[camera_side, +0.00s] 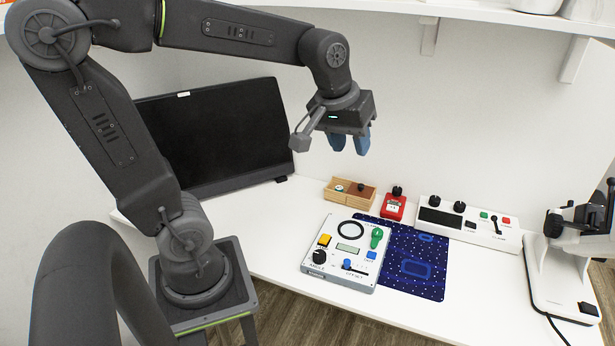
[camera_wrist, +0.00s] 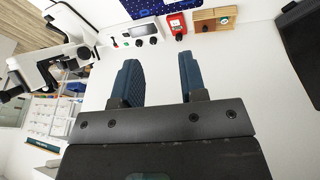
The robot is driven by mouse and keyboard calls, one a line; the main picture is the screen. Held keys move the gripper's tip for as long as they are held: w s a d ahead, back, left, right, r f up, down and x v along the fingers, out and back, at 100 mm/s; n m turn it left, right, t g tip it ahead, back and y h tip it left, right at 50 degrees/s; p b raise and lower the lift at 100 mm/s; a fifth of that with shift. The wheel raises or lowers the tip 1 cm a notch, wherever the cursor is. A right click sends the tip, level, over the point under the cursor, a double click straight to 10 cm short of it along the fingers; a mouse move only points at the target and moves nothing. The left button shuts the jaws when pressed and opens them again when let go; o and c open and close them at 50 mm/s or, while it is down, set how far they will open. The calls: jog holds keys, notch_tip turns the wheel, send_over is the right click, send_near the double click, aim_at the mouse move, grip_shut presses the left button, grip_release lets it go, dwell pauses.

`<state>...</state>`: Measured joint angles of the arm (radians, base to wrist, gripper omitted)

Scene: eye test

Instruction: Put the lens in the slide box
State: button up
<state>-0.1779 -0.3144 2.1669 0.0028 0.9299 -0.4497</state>
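My gripper (camera_side: 350,146) hangs above the desk with its two blue fingers apart and nothing between them. In the wrist view my gripper (camera_wrist: 158,62) also shows a clear gap. Below it, near the wall, a small wooden box (camera_side: 342,201) has a light left part and a dark brown right part; it may be the slide box. The wooden box also shows at the top of the wrist view (camera_wrist: 230,12). A small round teal-and-white piece (camera_side: 339,188) lies in its left part. I cannot tell whether this piece or the black ring (camera_side: 339,231) on the grey panel is the lens.
The grey control panel (camera_side: 326,277) with knobs stands in front, beside a dark blue patterned mat (camera_side: 428,286). A red device (camera_side: 393,207) and a white console (camera_side: 509,241) stand behind. A monitor (camera_side: 215,135) is at left, a white instrument (camera_side: 555,275) at right. The desk's front strip is bare.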

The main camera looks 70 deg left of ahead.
jog(key=s+d+f+m, duration=0.1)
jog(key=s+d+m, duration=0.1)
jog(key=s, duration=0.3)
jog(key=s+d+m+t, duration=0.1)
jog(key=s+d+m, duration=0.2)
jog(key=s+m, duration=0.2)
jog(key=shift+s+d+f+h, duration=0.2)
jog(key=shift+d+f+h, duration=0.05)
jog(key=shift+f+h, duration=0.15)
